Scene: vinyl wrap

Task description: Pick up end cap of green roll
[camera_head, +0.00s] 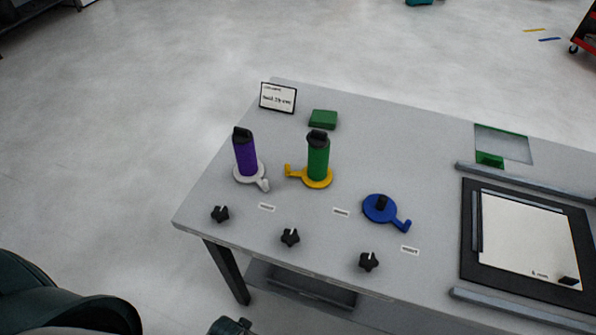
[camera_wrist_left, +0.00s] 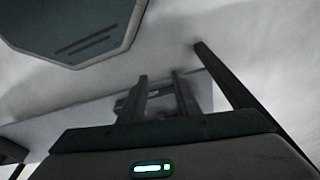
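The green roll (camera_head: 318,163) stands upright on a yellow holder (camera_head: 318,180) on the grey table. Its black end cap (camera_head: 318,137) sits on top. My left gripper (camera_wrist_left: 161,88) shows in the left wrist view with its two fingers apart and no object clearly between them. The roll and cap cannot be made out in that view. In the head view, a small dark part (camera_head: 230,326), perhaps of my left gripper, shows at the bottom edge, well apart from the green roll. My right gripper is not in view.
A purple roll (camera_head: 246,157) with a black cap stands left of the green roll. A blue holder (camera_head: 381,210) is to its right. Three black knobs (camera_head: 290,237) lie along the front. A green block (camera_head: 323,119) and sign (camera_head: 278,98) are behind. A black-framed panel (camera_head: 468,235) lies right.

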